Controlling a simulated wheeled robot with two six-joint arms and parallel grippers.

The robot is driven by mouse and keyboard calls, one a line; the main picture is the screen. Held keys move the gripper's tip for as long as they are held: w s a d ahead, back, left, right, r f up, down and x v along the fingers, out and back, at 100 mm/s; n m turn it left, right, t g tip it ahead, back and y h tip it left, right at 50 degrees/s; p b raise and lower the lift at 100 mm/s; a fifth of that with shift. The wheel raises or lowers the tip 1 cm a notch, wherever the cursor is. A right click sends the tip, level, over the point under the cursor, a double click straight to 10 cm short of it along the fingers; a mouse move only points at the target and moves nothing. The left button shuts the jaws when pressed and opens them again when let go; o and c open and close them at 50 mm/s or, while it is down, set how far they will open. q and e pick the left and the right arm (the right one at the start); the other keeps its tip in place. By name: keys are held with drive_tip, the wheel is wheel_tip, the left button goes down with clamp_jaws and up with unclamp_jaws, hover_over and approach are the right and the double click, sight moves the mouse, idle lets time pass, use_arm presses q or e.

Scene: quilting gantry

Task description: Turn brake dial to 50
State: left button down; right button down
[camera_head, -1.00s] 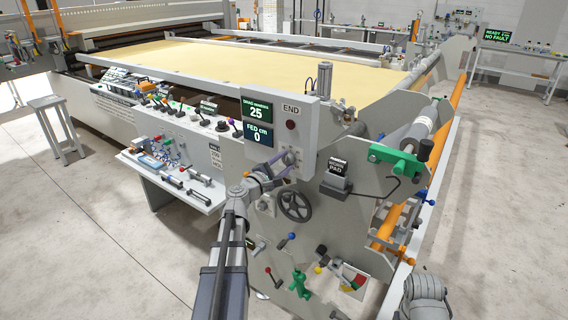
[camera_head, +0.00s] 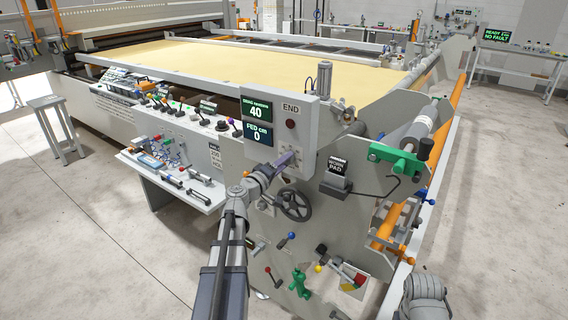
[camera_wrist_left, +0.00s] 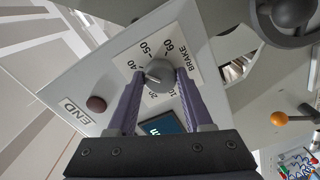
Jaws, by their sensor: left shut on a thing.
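The brake dial (camera_wrist_left: 160,74) is a round grey knob on a white plate marked BRAKE, with numbers including 40, 50 and 60, in the left wrist view. My left gripper (camera_wrist_left: 160,78) has its two purple fingers shut on the knob from either side. In the head view my left gripper (camera_head: 290,159) reaches the lower part of the END panel (camera_head: 302,112) and hides the dial. The upper green display (camera_head: 257,108) on that panel reads 40. My right gripper is out of view; only part of the right arm shows at the lower right.
The lower display (camera_head: 259,134) reads FED cm 0. A dark red button (camera_head: 290,124) sits under END. A black handwheel (camera_head: 294,205) is just below my gripper. A WORK PAD box (camera_head: 337,174) stands to the right. The floor at the right is clear.

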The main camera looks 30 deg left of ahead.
use_arm(q)
drive_tip(key=m, duration=0.7)
drive_tip(key=shift+f, duration=0.1)
idle(0.5)
drive_tip(key=shift+c, duration=1.5)
unclamp_jaws()
drive_tip(key=s, duration=0.7)
drive_tip(key=shift+s+a, duration=0.35)
drive_tip(key=shift+s, duration=0.05)
